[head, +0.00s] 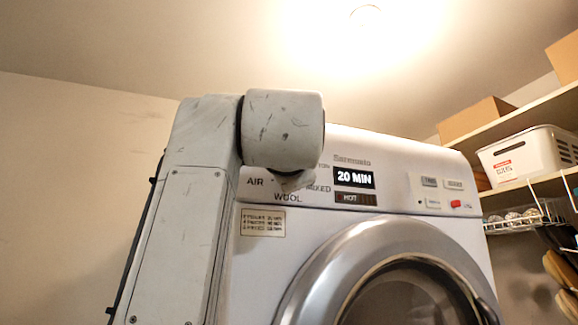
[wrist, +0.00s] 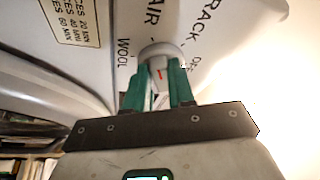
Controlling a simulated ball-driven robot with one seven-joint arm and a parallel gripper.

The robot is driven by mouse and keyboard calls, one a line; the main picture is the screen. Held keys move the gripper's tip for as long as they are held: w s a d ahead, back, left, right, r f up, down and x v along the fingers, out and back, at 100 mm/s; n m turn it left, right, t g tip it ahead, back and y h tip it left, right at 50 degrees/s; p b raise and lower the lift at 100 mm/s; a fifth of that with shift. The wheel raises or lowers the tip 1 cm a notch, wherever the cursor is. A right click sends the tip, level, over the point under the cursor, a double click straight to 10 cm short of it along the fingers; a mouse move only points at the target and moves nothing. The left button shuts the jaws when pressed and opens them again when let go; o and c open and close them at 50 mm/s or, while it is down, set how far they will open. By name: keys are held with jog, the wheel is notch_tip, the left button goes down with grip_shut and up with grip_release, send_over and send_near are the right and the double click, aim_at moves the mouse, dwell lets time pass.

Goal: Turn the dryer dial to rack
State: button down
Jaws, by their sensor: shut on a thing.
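The dryer dial (wrist: 158,53) is a round grey knob with a raised grip and a short red mark. In the wrist view, the labels RACK, AIR, WOOL and OFF stand around it. I cannot tell for sure which label the red mark points at. The two green fingers of my gripper (wrist: 160,92) are shut on the dial's grip, one on each side. In the head view, my arm hides the dial and most of my gripper. The dryer (head: 262,265) is white, and its display (head: 355,179) reads 20 MIN.
The round dryer door (head: 310,285) lies below the panel. A HOT indicator (head: 352,197) and several buttons, one red (head: 456,204), are right of the dial. Shelves at the right hold a white basket (head: 528,155) and cardboard boxes (head: 475,117). A plain wall is at the left.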

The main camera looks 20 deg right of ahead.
jog(key=m+g, duration=0.1)
jog(key=m, duration=0.2)
jog(key=r+m+g+y, duration=0.1)
jog(key=m, duration=0.2)
jog(key=m+g, duration=0.2)
jog(key=m, duration=0.2)
jog(key=shift+r, duration=0.4)
dwell(0.4)
jog(key=c, duration=1)
grip_release()
jog(key=shift+r, duration=0.15)
jog(key=shift+o, duration=0.2)
